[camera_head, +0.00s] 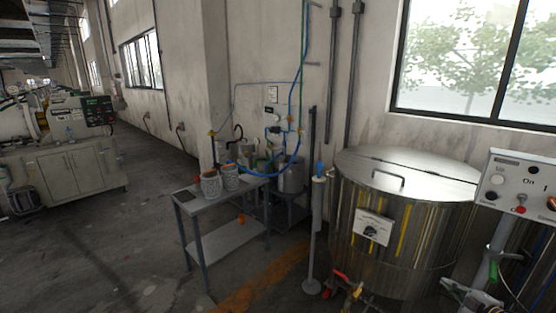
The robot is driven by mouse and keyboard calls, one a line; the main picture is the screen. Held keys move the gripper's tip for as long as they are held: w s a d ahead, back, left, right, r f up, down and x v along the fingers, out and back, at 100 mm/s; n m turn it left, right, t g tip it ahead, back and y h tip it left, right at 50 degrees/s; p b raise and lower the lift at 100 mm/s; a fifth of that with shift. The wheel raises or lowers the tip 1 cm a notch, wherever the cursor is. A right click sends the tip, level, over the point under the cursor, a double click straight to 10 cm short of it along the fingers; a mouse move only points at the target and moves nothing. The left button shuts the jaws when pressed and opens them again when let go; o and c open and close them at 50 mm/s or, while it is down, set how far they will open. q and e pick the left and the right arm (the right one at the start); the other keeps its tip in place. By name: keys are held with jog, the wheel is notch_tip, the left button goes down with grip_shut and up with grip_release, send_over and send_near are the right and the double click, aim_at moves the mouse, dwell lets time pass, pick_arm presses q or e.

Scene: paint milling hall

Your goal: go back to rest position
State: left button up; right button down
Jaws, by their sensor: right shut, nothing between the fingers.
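My right gripper (462,293) shows at the bottom right edge of the view, in front of the lower right side of the steel tank. It is shut and empty, and only part of it is in the picture. My left gripper is not in view. No held object shows.
The large steel tank (395,235) with a lidded top stands at right, with a red-handled valve (340,274) low in front. A control box (520,187) is at far right. A small metal table (190,205) carries two cans (211,184). Floor at left is open, before a cabinet (70,170).

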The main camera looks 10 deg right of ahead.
jog(key=s+a+f+m+g+h, duration=0.1)
jog(key=s+a+f+m+g, duration=0.15)
jog(key=s+f, duration=0.65)
jog(key=s+a+f+m+g+h, duration=0.1)
jog(key=s+a+f+m+g, duration=0.2)
jog(key=f, duration=1.1)
jog(key=s+a+f+m+g+h, duration=0.1)
jog(key=s+a+f+m+h, duration=0.2)
jog(key=s+f, duration=0.65)
jog(key=s+a+f+m+g+y, duration=0.1)
jog(key=s+a+f+g, duration=0.1)
jog(key=s+a+f, duration=0.4)
jog(key=s+a+f+m+g+y, duration=0.1)
jog(key=s+a+f+g, duration=0.2)
jog(key=s+a+f, duration=0.4)
jog(key=s+a+f+m+g+y, duration=0.1)
jog(key=s+a+f+g, duration=0.1)
jog(key=s+a+f, duration=0.5)
jog(key=s+a, duration=0.6)
jog(key=a, duration=0.5)
jog(key=shift+s+g+y, duration=0.25)
jog(key=shift+g+y, duration=0.1)
jog(key=shift+y, duration=0.05)
jog(key=shift+d, duration=0.1)
